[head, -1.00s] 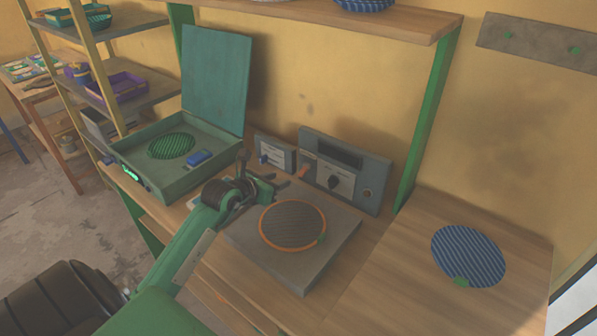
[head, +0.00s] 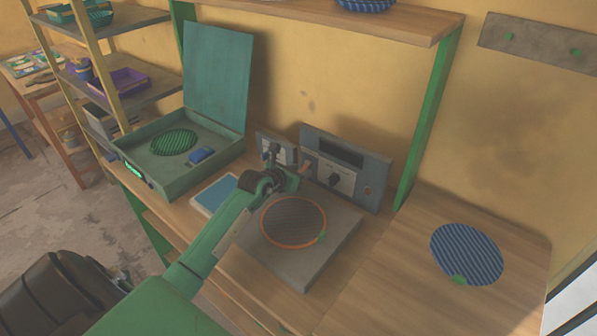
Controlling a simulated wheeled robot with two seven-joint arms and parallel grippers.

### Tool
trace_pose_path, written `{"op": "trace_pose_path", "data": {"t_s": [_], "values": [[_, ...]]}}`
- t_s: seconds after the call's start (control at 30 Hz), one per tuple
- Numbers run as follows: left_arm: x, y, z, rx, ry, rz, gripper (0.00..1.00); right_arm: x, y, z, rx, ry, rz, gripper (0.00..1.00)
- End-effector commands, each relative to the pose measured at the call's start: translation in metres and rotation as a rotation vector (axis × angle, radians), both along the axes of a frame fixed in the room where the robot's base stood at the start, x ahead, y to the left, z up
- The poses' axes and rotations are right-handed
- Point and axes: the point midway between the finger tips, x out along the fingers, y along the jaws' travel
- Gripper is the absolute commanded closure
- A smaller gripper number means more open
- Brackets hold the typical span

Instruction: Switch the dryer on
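My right gripper is out of view.
A grey slab (head: 295,276) with an orange-rimmed round plate (head: 293,222) lies below my gripper. A blue-topped flat pad (head: 215,194) lies left of my forearm. A blue striped plate (head: 466,254) lies on the right board, which is otherwise clear. A shelf (head: 330,18) overhangs the panels.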

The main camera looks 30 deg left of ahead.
Motion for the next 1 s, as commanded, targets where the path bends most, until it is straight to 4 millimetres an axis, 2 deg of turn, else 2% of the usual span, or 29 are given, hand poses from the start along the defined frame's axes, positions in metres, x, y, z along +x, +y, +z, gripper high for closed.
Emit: {"op": "trace_pose_path", "data": {"t_s": [0.03,0.17,0.2,0.37,0.57,1.0], "values": [[0.000,0.000,0.000,0.000,0.000,0.000,0.72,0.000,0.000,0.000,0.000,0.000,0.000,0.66],[0.000,0.000,0.000,0.000,0.000,0.000,0.97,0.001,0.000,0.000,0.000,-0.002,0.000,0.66],[0.000,0.000,0.000,0.000,0.000,0.000,1.00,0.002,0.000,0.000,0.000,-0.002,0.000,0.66],[0.000,0.000,0.001,0.000,0.003,0.000,1.00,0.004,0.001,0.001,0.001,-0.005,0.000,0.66],[0.000,0.000,0.006,0.002,0.037,0.001,1.00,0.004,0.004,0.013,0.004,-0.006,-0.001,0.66],[0.003,0.001,0.025,0.029,0.323,0.001,1.00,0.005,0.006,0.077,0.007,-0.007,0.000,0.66]]}}
